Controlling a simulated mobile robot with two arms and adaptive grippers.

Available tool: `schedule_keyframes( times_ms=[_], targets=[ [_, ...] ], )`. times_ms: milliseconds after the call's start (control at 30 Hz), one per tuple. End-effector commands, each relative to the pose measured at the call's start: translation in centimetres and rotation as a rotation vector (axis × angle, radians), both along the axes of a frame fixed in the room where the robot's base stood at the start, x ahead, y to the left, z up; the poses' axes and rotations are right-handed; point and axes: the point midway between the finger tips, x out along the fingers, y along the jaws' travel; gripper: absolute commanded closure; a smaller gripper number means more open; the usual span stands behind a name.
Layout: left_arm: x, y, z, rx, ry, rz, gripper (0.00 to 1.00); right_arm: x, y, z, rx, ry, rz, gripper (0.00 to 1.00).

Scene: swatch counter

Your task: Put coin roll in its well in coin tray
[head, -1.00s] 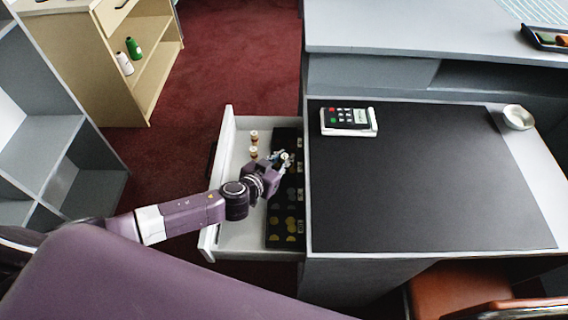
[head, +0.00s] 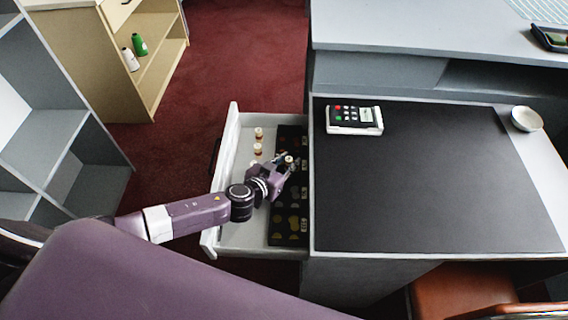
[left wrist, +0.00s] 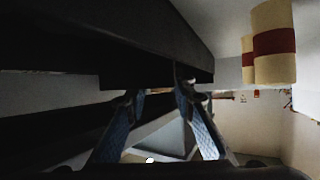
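My left gripper (head: 289,163) is over the black coin tray (head: 284,225) in the open drawer. A cream-topped coin roll (head: 289,159) shows between its fingertips, and the fingers appear closed around it. In the left wrist view the two bluish fingers (left wrist: 158,88) stand apart, and shadow hides what is between them. I cannot tell whether the roll touches a well. Coins lie in the tray's near wells. The right gripper is not in view.
Two other coin rolls (head: 258,133) stand on the drawer floor left of the tray; cream rolls with a red band (left wrist: 274,42) show in the left wrist view. The drawer's white walls (head: 228,150) and the counter (head: 430,180) flank the arm. A card terminal (head: 354,119) lies on the counter.

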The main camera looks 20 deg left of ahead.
Motion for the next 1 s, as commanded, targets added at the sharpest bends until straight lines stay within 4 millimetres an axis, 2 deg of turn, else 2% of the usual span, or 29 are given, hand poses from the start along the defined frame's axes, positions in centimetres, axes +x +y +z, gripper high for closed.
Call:
schedule_keyframes(
  times_ms=[67,167,700,1000],
  targets=[
    [0.0,0.0,0.6,0.002,-0.001,0.000,0.76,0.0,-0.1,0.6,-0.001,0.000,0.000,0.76],
    [-1.1,0.2,0.7,-0.001,0.002,0.000,0.76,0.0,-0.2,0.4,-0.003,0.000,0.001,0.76],
    [-9.0,1.9,4.5,0.000,0.002,0.000,0.76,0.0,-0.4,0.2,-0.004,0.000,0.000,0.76],
    [-10.5,2.2,5.5,0.000,-0.001,0.000,0.76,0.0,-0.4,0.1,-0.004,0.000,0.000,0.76]
  ],
)
